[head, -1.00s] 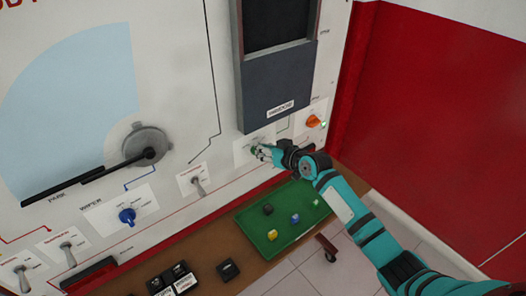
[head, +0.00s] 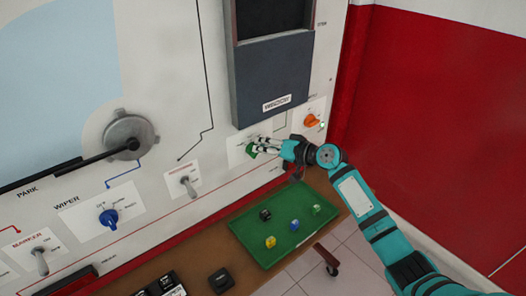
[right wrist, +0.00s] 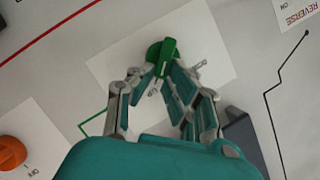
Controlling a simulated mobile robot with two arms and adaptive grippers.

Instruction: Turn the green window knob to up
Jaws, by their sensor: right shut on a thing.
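The green window knob (head: 252,150) sits on a white label plate on the upright panel, below the dark window box marked WINDOW (head: 272,80). It also shows in the right wrist view (right wrist: 168,50), where its grip ridge stands between the fingertips. My right gripper (head: 258,147) is at the knob, its fingers shut on it; it also shows in the right wrist view (right wrist: 160,72). My left gripper is not in view.
An orange knob (head: 312,121) is right of the green one. A toggle switch (head: 189,187) and a blue wiper knob (head: 109,217) are to the left. A green tray (head: 262,258) with several small cubes lies on the ledge below. A red wall (head: 435,110) bounds the right.

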